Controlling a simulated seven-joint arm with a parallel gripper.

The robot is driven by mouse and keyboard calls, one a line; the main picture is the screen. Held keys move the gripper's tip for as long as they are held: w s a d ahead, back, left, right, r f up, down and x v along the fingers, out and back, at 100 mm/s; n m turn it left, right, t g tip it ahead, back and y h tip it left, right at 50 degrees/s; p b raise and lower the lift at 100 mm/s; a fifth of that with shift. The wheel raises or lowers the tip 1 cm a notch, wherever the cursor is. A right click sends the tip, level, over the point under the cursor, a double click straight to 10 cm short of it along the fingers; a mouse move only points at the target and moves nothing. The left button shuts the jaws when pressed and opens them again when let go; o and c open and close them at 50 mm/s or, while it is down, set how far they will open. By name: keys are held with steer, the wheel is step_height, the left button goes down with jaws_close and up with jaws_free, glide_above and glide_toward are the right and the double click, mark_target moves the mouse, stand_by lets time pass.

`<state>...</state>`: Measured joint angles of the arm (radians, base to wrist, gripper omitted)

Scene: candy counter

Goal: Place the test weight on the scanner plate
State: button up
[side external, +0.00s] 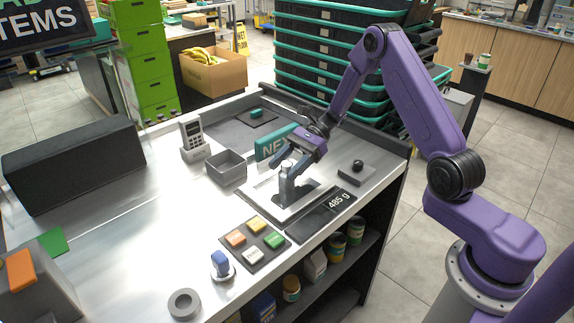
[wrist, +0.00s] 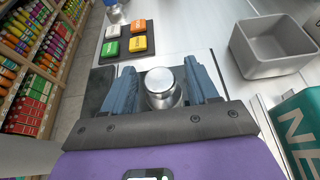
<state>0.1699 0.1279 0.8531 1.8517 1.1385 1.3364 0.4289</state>
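The test weight (side external: 287,189) is a shiny metal cylinder with a rounded top. It appears to stand upright on the bright scanner plate (side external: 314,192), and the display (side external: 338,202) beside it reads 485 g. My gripper (side external: 287,168) is above the plate, pointing down at the weight. In the wrist view the weight (wrist: 162,88) lies between the two blue-grey fingers of my gripper (wrist: 162,75). A gap shows on its left side; the right finger is very close, and I cannot tell if it touches. The side view hides part of the weight behind the fingers.
A grey open bin (side external: 227,168) and a green NEXT sign (side external: 273,145) stand behind the plate. A pad of coloured buttons (side external: 255,244), a blue-topped object (side external: 220,264) and a grey ring (side external: 185,303) are toward the front. A black knob (side external: 357,166) sits at right.

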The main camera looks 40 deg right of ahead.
steer(key=shift+r, duration=0.15)
steer(key=v, duration=1.2)
steer(key=s+a+r+n+g+h, duration=0.3)
steer(key=s+a+n+g+h, duration=0.45)
steer(key=s+a+n, duration=0.65)
steer(key=s+d+n+t+h, duration=0.2)
steer(key=s+n+t+h, duration=0.3)
steer(key=s+n, duration=1.1)
steer(key=s+r+t, duration=0.1)
steer(key=s+t, duration=0.1)
steer(key=shift+s+d+n+t, duration=0.3)
steer(key=shift+d+t, duration=0.05)
